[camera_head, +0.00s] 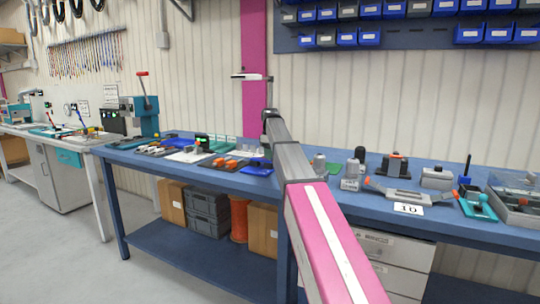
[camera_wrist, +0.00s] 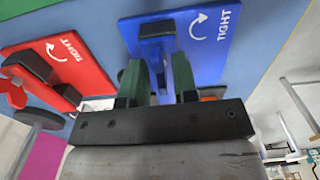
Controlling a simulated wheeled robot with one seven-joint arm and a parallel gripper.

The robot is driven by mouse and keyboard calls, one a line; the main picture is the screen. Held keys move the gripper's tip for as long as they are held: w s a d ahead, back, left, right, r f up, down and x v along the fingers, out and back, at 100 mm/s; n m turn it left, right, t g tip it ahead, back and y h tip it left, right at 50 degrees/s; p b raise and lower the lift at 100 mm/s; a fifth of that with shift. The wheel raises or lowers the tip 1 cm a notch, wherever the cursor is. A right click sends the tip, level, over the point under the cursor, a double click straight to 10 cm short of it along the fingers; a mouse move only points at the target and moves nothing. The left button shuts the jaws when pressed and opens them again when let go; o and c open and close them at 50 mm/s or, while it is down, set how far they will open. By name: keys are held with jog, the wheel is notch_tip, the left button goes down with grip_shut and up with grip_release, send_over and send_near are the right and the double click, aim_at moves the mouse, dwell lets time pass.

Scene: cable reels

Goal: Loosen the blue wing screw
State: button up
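A blue plate (camera_wrist: 207,62) marked "TIGHT" with a curved arrow lies on the bench in the wrist view. A dark block (camera_wrist: 157,29) stands on it. I see no sign of the fingers pressing on anything. In the head view, a blue plate (camera_head: 260,168) lies by the bench's front edge, and my gripper cannot be made out there.
A red plate (camera_wrist: 82,57) marked "TIGHT", with a red wing screw (camera_wrist: 13,95), lies left of the blue one. The bench edge is close on the right in the wrist view. Several fixtures crowd the blue bench (camera_head: 330,204), including a teal press (camera_head: 145,115).

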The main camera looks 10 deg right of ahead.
jog(key=shift+r, duration=0.1)
notch_tip(320, 180, up, 11)
jog(key=shift+f, duration=0.2)
dwell(0.5)
